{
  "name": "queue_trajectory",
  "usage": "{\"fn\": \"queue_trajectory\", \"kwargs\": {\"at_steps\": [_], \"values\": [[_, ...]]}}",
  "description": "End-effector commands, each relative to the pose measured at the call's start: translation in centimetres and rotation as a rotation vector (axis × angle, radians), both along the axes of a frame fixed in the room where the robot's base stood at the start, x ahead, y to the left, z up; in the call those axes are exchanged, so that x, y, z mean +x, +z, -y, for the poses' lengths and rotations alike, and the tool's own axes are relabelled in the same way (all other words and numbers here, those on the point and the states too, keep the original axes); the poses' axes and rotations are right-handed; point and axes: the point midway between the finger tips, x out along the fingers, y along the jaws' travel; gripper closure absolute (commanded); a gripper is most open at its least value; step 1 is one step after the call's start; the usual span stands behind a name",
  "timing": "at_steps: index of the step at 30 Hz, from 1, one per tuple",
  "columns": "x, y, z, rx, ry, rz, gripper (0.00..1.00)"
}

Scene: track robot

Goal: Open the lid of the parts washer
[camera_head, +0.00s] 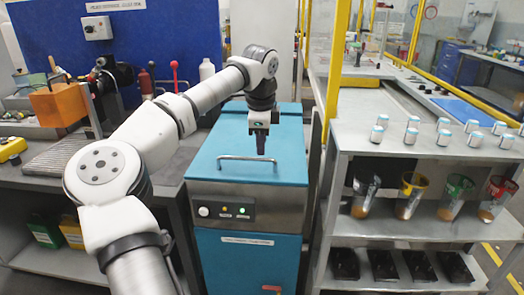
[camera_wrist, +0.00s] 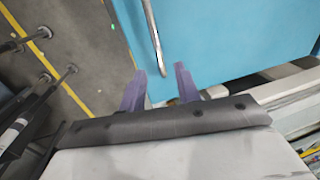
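The parts washer is a box with a blue lid (camera_head: 224,140), a grey front panel and a blue lower front (camera_head: 236,262). The lid lies shut. A silver bar handle (camera_head: 252,158) runs along the front of the lid. My gripper (camera_head: 262,152) points down near the right part of the handle. In the wrist view my gripper (camera_wrist: 160,70) has its two fingers apart with nothing held. The handle (camera_wrist: 152,32) shows there against the blue lid (camera_wrist: 222,40), its near end between the fingertips in the picture. I cannot tell whether they touch.
The washer's panel (camera_head: 224,211) has a white button and lights. A grey shelf (camera_head: 425,150) with several small jars and cups stands at right. A workbench (camera_head: 55,160) with an orange block (camera_head: 58,104) stands at left. A yellow-framed partition (camera_head: 335,60) rises behind right.

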Motion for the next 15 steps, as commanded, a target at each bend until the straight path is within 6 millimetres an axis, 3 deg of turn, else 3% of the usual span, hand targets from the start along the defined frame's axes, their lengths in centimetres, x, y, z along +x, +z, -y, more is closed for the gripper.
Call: {"fn": "queue_trajectory", "kwargs": {"at_steps": [6, 15], "values": [[0.6, -3.1, 0.1, -0.002, -0.001, -0.001, 0.67], [0.8, -4.0, 0.1, -0.002, -0.001, 0.001, 0.67]]}}
